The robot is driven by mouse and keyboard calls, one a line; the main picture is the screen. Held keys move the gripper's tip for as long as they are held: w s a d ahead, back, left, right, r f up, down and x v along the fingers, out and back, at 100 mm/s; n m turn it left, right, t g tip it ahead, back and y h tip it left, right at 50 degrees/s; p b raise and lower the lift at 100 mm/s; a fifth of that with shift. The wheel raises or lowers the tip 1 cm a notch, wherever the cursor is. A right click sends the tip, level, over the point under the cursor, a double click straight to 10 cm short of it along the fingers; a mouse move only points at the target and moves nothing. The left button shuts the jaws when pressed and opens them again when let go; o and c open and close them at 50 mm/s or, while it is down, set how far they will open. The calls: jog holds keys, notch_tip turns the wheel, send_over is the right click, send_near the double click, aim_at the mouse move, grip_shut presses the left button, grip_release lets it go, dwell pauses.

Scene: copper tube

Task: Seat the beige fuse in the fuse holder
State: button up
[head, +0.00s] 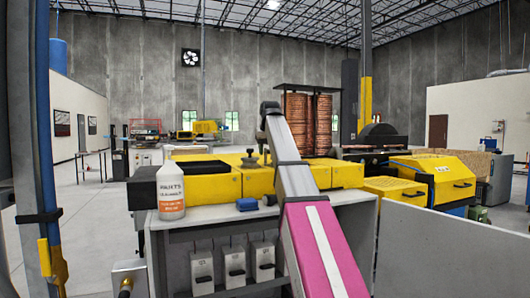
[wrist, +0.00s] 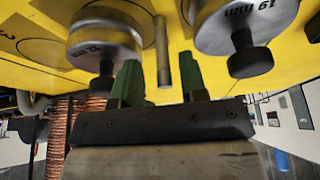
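In the wrist view my gripper (wrist: 160,80) has two green fingers set apart. A slim grey-brown rod (wrist: 162,55) shows between them with a gap on each side. I cannot tell whether this rod is the beige fuse or a fixed pin, or whether it is within the fingers' reach. In the head view my arm rises over the bench and its end is hidden, so the gripper does not show there. I cannot make out a beige fuse or a fuse holder for certain in the head view.
Two round metal dies with dark knobs (wrist: 105,40) (wrist: 243,45) sit on the yellow surface (wrist: 40,25) near the fingers.

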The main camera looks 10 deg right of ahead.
jog(key=v, duration=1.1)
jog(key=shift+o, duration=0.4)
jog(key=shift+a+r, duration=0.1)
jog(key=shift+r, duration=0.35)
jog(key=shift+w+a+f, duration=0.15)
jog(key=shift+f, duration=0.25)
jog(key=shift+f, duration=0.15)
jog(key=x, duration=1)
jog(key=shift+w+f, duration=0.15)
jog(key=shift+f, duration=0.2)
grip_shut()
